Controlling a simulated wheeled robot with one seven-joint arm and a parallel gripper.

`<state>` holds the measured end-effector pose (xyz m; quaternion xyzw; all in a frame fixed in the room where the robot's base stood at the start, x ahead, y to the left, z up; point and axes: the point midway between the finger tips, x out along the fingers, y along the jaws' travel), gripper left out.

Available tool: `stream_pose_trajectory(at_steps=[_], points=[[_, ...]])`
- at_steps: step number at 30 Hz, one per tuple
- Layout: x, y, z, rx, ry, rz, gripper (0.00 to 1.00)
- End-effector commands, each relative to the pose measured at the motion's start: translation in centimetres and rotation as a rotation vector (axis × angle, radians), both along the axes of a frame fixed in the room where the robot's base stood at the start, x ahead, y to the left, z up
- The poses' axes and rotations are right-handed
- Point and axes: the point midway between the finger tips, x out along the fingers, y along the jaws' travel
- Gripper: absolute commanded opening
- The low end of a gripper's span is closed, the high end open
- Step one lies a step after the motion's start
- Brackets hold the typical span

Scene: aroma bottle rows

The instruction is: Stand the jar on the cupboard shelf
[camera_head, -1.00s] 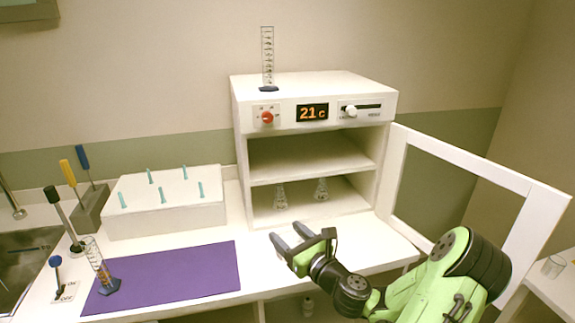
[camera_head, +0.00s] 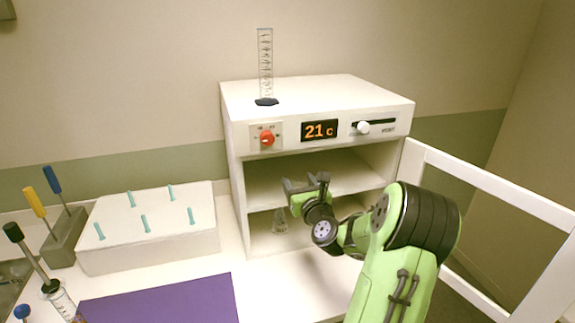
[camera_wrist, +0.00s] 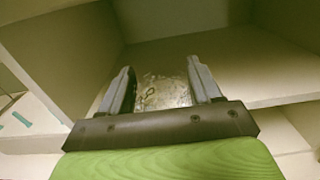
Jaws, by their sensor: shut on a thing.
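My gripper (camera_head: 305,185) is at the height of the middle shelf (camera_head: 345,178), at the open front of the white cupboard (camera_head: 235,165). In the wrist view, my gripper (camera_wrist: 163,88) is shut on a clear glass thing, which I take for the jar (camera_wrist: 163,93). Shelf surfaces and cupboard walls show around and beyond it. The jar is hard to make out in the head view. Whether it touches the shelf I cannot tell.
The open door (camera_head: 490,185) stands to the right. A graduated cylinder (camera_head: 265,70) stands on top of the cupboard. A white box with pegs (camera_head: 150,245) and a purple mat (camera_head: 165,305) are at left.

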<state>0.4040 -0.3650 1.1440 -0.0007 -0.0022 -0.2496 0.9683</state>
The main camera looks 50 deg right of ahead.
Motion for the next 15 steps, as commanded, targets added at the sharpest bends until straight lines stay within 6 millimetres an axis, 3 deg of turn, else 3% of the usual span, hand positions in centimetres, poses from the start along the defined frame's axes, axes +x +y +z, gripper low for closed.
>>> stream_pose_trajectory(at_steps=[3, 11, 15], points=[[2.3, -1.1, 0.2, 0.0, -0.002, 0.003, 0.26], [5.4, -2.9, 0.0, 0.0, -0.001, 0.002, 0.26], [7.9, -4.3, 0.0, 0.0, -0.002, 0.003, 0.26]])
